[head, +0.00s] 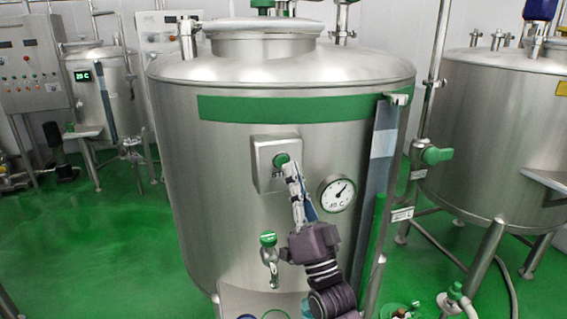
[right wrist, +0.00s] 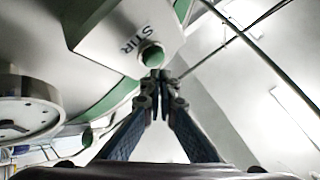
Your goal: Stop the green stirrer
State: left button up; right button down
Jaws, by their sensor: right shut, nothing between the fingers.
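The green-banded steel tank (head: 230,215) stands in the middle of the head view. A grey box (head: 265,165) on its front bears a round green button (head: 281,158) and a label partly hidden by my gripper. In the right wrist view the label reads STIR, beside the green button (right wrist: 151,55) on the box (right wrist: 105,30). My right gripper (head: 290,172) is shut and empty, its fingertips just below the button. In the wrist view the fingertips (right wrist: 160,78) are very close to the button; I cannot tell whether they touch it. My left gripper is not in view.
A dial gauge (head: 336,193) sits right of the box, and a green-topped tap (head: 268,240) is below it. A vertical pipe with a green valve handle (head: 436,155) stands at the tank's right. Another tank (head: 490,130) stands at right, a control cabinet (head: 30,60) at far left.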

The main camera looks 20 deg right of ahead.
jog(key=shift+s, duration=0.1)
jog(key=s+p, duration=0.2)
jog(key=s, duration=0.3)
jog(key=shift+s+d, duration=0.15)
jog(key=shift+s, duration=0.25)
